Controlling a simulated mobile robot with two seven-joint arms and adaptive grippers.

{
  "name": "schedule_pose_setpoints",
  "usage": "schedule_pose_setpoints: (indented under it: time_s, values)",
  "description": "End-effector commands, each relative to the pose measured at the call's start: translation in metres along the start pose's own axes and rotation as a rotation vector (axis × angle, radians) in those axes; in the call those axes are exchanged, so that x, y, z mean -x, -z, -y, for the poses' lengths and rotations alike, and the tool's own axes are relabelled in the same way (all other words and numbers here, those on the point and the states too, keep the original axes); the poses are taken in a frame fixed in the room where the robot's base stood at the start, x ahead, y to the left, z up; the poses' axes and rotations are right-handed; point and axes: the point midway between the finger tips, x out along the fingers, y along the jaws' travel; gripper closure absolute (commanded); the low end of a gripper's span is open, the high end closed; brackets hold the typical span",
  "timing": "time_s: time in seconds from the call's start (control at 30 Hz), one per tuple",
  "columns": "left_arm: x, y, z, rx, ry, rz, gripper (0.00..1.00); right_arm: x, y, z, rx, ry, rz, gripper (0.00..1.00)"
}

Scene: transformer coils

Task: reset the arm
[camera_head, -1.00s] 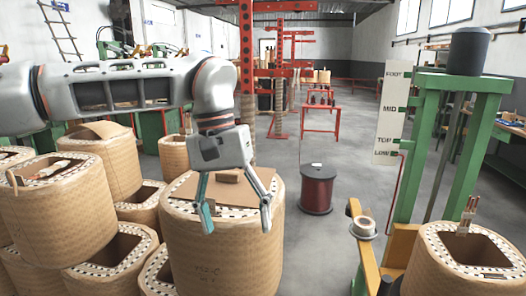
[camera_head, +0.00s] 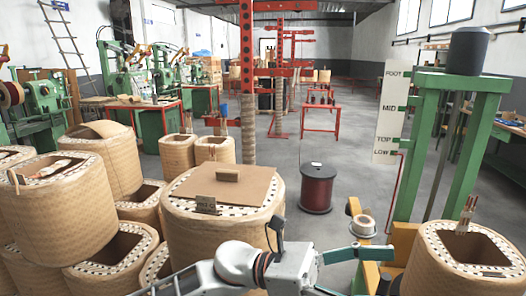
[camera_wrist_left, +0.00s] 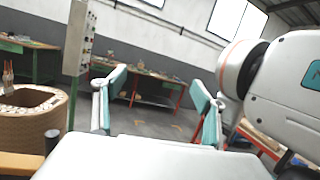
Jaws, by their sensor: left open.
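My left arm comes in low along the bottom edge of the head view, in front of the central coil (camera_head: 215,240). Its left gripper (camera_head: 365,274) points right, near the yellow stand, with its fingers spread and nothing between them. In the left wrist view, the two teal-padded fingers (camera_wrist_left: 160,90) stand wide apart with empty space between them. The central coil carries a brown board (camera_head: 190,187) with a small block (camera_head: 228,174) on top. A small dark plate (camera_head: 206,205) sits at the coil's front rim. My right gripper is not in view.
Several coils (camera_head: 55,210) crowd the left. A green frame (camera_head: 418,150) with a white level sign (camera_head: 391,112) stands right, beside a yellow stand (camera_head: 405,240) and another coil (camera_head: 440,265). A dark red spool (camera_head: 317,188) stands on open grey floor (camera_head: 345,170).

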Motion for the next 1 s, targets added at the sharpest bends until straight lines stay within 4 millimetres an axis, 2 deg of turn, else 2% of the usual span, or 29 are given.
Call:
schedule_pose_setpoints:
  time_s: [0.17,0.27,0.37,0.47,0.63,0.77,0.87,1.0]
  values:
    - [0.033,-0.004,-0.03,0.361,-0.185,0.28,0.29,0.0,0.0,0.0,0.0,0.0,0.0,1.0]
    - [0.063,0.002,-0.049,0.566,-0.281,0.44,0.29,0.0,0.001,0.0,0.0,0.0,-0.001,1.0]
    - [0.1,0.017,-0.066,0.773,-0.37,0.605,0.29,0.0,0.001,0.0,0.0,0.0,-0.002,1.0]
    - [0.144,0.043,-0.078,0.978,-0.457,0.778,0.29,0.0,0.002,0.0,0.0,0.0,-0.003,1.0]
    - [0.226,0.109,-0.081,1.311,-0.593,1.093,0.29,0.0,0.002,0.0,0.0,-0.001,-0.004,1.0]
    - [0.288,0.171,-0.063,1.538,-0.686,1.349,0.29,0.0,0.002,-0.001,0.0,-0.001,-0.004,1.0]
    - [0.33,0.221,-0.038,1.682,-0.75,1.545,0.29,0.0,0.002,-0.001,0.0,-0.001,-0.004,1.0]
    - [0.38,0.288,0.011,1.843,-0.831,1.821,0.29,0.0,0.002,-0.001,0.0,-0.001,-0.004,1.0]
